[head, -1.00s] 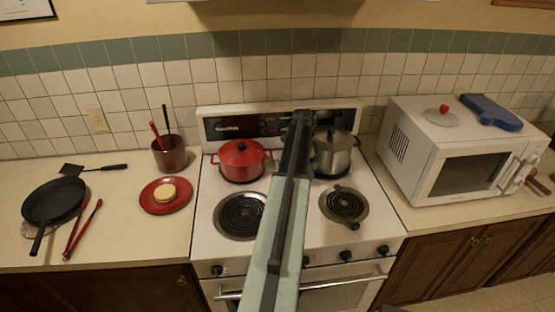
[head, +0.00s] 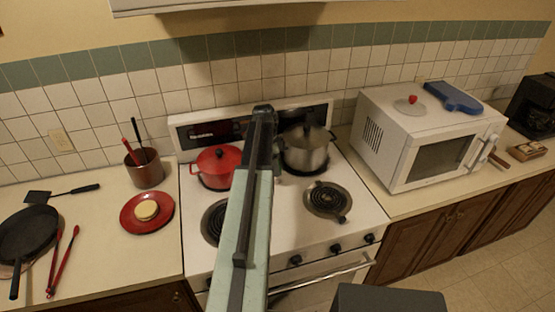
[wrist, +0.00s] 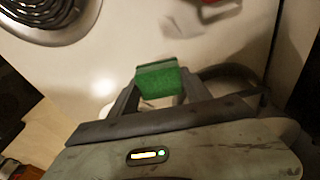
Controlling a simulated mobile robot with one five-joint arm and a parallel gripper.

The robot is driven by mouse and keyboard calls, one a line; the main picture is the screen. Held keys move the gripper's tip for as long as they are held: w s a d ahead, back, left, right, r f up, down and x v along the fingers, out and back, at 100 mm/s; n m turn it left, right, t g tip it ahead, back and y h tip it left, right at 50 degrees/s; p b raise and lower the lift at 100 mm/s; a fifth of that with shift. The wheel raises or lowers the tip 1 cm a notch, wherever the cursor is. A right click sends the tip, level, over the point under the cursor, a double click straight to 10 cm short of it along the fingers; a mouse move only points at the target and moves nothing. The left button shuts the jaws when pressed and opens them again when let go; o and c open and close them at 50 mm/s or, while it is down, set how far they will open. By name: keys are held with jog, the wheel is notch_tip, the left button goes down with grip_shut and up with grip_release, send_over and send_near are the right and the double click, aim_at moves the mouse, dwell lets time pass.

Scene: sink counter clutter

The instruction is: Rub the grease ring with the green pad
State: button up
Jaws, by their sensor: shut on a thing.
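The green pad (wrist: 158,82) is between the fingers of my gripper (wrist: 157,95) in the wrist view. My gripper is shut on it, over the white stove top (wrist: 135,30); I cannot tell whether the pad touches the surface. In the head view my arm reaches over the stove (head: 285,225), and the gripper and pad are hidden at its far end. I cannot make out a grease ring in either view; my arm covers part of the stove top.
A red pot (head: 217,168) and a steel pot (head: 306,150) stand on the back burners. A red plate (head: 132,223) and black pan (head: 28,235) lie left, a microwave (head: 425,145) stands right.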

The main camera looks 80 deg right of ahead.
jog(key=shift+s+a+r, duration=0.5)
jog(key=shift+s+r, duration=0.15)
jog(key=shift+w+d+f+b, duration=0.1)
jog(key=shift+d+f+b, duration=0.1)
jog(key=shift+f+b, duration=0.3)
jog(key=b, duration=0.5)
send_over(278, 185)
jog(key=f, duration=0.5)
jog(key=shift+w+f, duration=0.2)
jog(key=shift+f, duration=0.05)
jog(key=shift+f+b, duration=1)
jog(key=shift+b, duration=0.25)
